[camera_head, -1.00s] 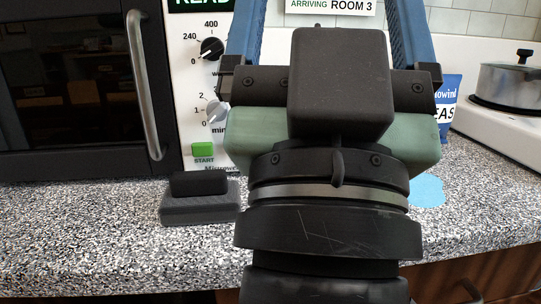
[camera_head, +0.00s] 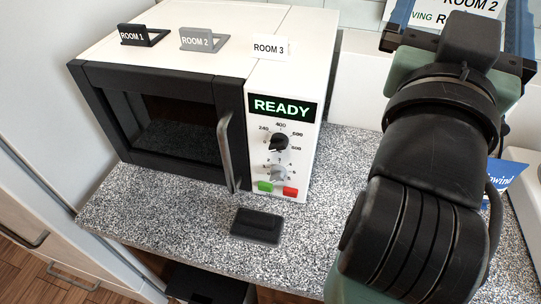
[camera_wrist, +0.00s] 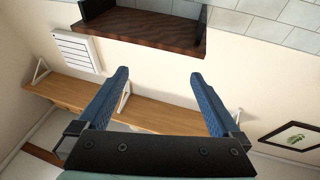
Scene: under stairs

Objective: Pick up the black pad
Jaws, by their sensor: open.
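The black pad (camera_head: 257,226) lies flat on the speckled counter in the head view, in front of the microwave near the counter's front edge. It seems to sit on a slightly larger dark base, but the two are hard to tell apart. My gripper (camera_head: 460,14) is raised at the upper right of the head view, well away from the pad. In the wrist view my gripper (camera_wrist: 158,78) has its two blue fingers wide apart with nothing between them. The pad does not show in the wrist view.
A microwave (camera_head: 232,115) reading READY stands behind the pad, with ROOM 1, ROOM 2 and ROOM 3 signs on top. A blue packet (camera_head: 503,178) is at right. The counter (camera_head: 150,205) is clear around the pad. The wrist view shows a wall shelf (camera_wrist: 150,115).

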